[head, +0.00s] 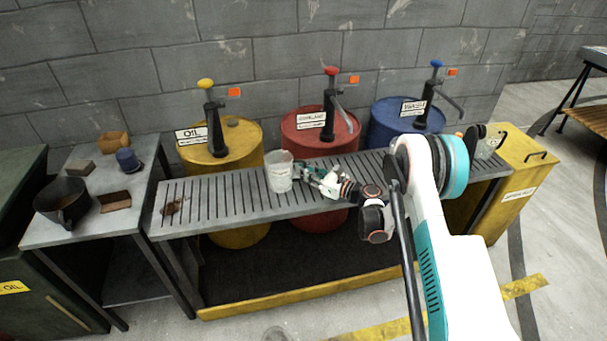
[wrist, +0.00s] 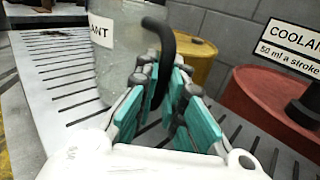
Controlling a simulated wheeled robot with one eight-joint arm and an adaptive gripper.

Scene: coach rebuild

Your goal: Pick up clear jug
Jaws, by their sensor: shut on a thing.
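The clear jug (head: 279,175) is a pale translucent vessel, upright at the slatted bench. In the wrist view the jug (wrist: 120,45) fills the upper middle, with a label ending in "ANT" on its left side. Its black curved handle (wrist: 166,50) runs down between my teal finger pads. My gripper (head: 308,175) is to the right of the jug and shut on its handle; the pads also show in the wrist view (wrist: 160,100). The jug's base looks on or very near the slats; I cannot tell if there is a gap.
Yellow (head: 232,135), red (head: 312,124) and blue (head: 394,112) drums with pumps stand behind the slatted bench (head: 220,193). Another clear vessel (head: 486,148) is at the bench's right end. A side table at left holds a dark pot (head: 60,198) and small items.

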